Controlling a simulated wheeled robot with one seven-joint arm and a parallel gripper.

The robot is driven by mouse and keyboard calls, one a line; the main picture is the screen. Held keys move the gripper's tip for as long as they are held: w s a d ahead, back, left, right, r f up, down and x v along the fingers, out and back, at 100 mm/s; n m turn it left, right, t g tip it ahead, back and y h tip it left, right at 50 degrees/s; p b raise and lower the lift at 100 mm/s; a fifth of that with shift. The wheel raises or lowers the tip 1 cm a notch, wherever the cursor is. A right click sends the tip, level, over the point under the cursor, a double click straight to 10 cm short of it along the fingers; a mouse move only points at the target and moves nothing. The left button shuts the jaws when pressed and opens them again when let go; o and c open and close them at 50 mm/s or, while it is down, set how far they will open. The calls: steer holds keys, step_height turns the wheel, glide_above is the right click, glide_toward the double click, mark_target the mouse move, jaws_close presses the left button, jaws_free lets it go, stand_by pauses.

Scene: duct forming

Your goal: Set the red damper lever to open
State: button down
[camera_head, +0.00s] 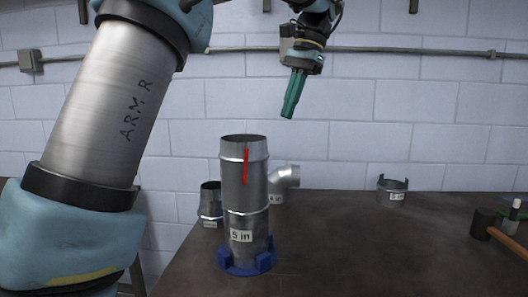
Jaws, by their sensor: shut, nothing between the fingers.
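The red damper lever (245,166) is on the upper side of an upright metal duct (240,195) labelled "5 in". The lever stands nearly vertical, along the length of the duct. The duct's foot sits in a blue holder (247,260) on the table. My gripper (287,116), with green fingers, hangs in the air above and to the right of the duct's top. It points down with its fingers shut and empty. It is apart from the lever and the duct.
Behind the duct stand a short metal piece (210,202) on the left and an elbow (286,181) on the right. A short collar (392,191) is farther right. A hammer (492,226) lies at the table's right edge. The table's (350,250) front right is clear.

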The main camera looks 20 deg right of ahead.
mark_target(245, 166)
steer(key=w+a+f+n+y+b, duration=0.1)
steer(key=a+f+n+b, duration=0.1)
steer(key=a+f+n, duration=0.4)
steer(key=shift+a+f+n, duration=0.35)
steer(key=shift+f+n, duration=1.6)
steer(key=shift+n, duration=0.25)
steer(key=shift+w+a+r+h, duration=0.1)
steer(key=shift+w+a+h, duration=0.05)
steer(key=shift+a+h, duration=0.2)
steer(key=shift+w+a+r+h, duration=0.15)
steer(key=shift+a+h, duration=0.1)
steer(key=shift+a, duration=0.2)
steer(key=shift+d+f, duration=0.1)
